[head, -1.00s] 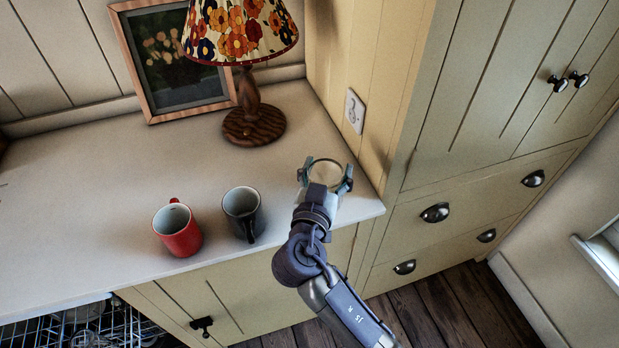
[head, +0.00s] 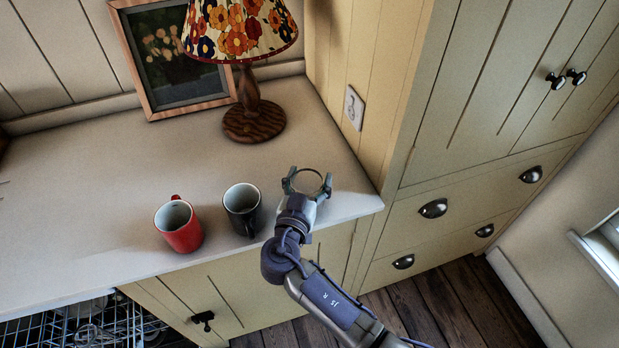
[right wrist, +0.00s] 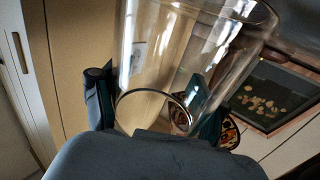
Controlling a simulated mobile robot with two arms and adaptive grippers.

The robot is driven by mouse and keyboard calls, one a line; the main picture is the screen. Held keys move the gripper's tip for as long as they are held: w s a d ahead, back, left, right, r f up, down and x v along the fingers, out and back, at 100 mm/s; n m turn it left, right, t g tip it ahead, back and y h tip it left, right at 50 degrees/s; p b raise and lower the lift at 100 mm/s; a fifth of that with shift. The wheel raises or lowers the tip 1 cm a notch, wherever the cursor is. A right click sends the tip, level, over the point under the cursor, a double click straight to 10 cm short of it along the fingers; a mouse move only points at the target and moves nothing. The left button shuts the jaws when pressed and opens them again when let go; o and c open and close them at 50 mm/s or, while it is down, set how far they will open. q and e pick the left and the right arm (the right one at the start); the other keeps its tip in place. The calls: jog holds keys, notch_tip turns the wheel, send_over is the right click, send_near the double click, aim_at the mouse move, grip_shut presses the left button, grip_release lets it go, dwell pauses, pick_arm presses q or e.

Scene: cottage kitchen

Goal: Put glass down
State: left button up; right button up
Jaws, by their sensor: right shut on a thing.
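A clear glass (head: 309,177) is between the fingers of my right gripper (head: 308,184), over the right end of the countertop (head: 110,160). In the right wrist view the glass (right wrist: 185,60) fills the middle, with a finger on each side of it. My right gripper is shut on it. The head view looks down on the round rim; whether the base touches the counter cannot be told. My left gripper is not in view.
A black mug (head: 242,212) stands just left of my right gripper, and a red mug (head: 179,228) stands further left. A lamp (head: 254,118) and a framed picture (head: 172,65) stand behind. A tall cabinet (head: 440,130) borders the right. An open dishwasher rack (head: 80,325) is below left.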

jog(key=shift+f, duration=0.15)
jog(key=o, duration=1.5)
jog(key=shift+r+p, duration=0.2)
jog(key=shift+p, duration=0.3)
jog(key=shift+r+p, duration=0.1)
jog(key=shift+p, duration=0.4)
jog(key=s+b, duration=0.1)
jog(key=s+a+f+b, duration=0.1)
jog(key=s+b, duration=0.2)
jog(key=s, duration=0.1)
jog(key=shift+a+f+b, duration=0.15)
jog(key=shift+f+b, duration=0.15)
jog(key=shift+b, duration=0.1)
jog(key=v, duration=0.3)
jog(key=b+v, duration=0.1)
jog(key=v, duration=0.2)
jog(key=r+b+v, duration=0.1)
jog(key=v, duration=0.1)
jog(key=shift+s+a, duration=0.1)
jog(key=shift+s, duration=0.25)
